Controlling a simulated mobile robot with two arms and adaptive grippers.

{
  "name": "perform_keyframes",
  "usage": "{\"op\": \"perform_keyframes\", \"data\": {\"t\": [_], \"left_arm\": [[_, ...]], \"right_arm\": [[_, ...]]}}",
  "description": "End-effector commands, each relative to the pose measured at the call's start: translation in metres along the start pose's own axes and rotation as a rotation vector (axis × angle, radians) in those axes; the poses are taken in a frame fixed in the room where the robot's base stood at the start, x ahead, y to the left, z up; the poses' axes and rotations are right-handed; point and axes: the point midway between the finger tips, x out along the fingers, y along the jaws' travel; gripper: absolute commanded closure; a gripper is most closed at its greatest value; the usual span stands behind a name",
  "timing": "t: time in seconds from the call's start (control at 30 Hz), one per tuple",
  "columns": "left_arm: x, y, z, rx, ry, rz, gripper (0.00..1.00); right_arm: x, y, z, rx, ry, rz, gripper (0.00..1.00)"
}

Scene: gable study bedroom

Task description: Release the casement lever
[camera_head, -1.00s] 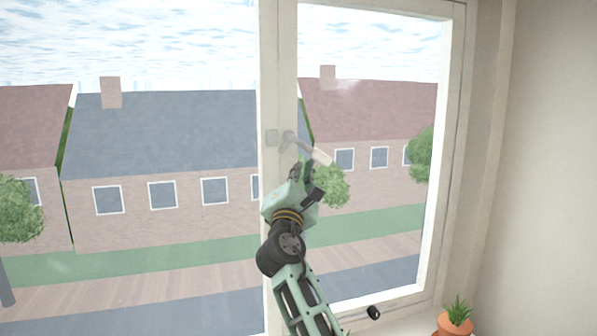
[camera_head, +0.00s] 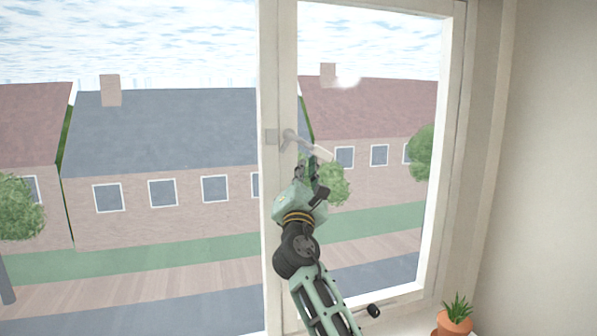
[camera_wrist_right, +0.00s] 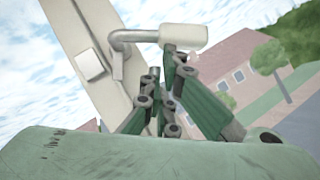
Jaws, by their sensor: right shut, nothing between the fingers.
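The casement lever (camera_head: 322,152) is a pale grip on a bent metal arm, mounted on the window's middle post. It points to the right and slightly down in the head view. In the right wrist view the lever (camera_wrist_right: 183,37) crosses the top of the picture. My right gripper (camera_head: 309,168) is just below the grip, shut with nothing between its fingers. In the wrist view the fingertips (camera_wrist_right: 172,58) come up to the grip's underside; I cannot tell whether they touch it. My left gripper is not in view.
The right casement frame (camera_head: 452,130) sits close to its surround. A potted plant (camera_head: 455,318) stands at the lower right, with a small dark object (camera_head: 373,310) left of it. The wall (camera_head: 545,180) is to the right. Houses and trees lie outside.

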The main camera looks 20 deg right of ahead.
Motion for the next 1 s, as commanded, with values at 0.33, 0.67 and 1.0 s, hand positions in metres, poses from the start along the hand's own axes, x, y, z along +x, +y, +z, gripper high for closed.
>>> {"op": "perform_keyframes", "data": {"t": [0.33,0.67,1.0], "left_arm": [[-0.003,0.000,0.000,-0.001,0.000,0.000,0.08],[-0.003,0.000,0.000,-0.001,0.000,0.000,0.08],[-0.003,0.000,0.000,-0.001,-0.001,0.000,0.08]], "right_arm": [[0.008,-0.009,0.013,-0.163,-0.005,0.106,1.00],[0.016,-0.014,0.025,-0.327,-0.004,0.218,1.00],[0.018,-0.015,0.028,-0.389,-0.003,0.262,1.00]]}}
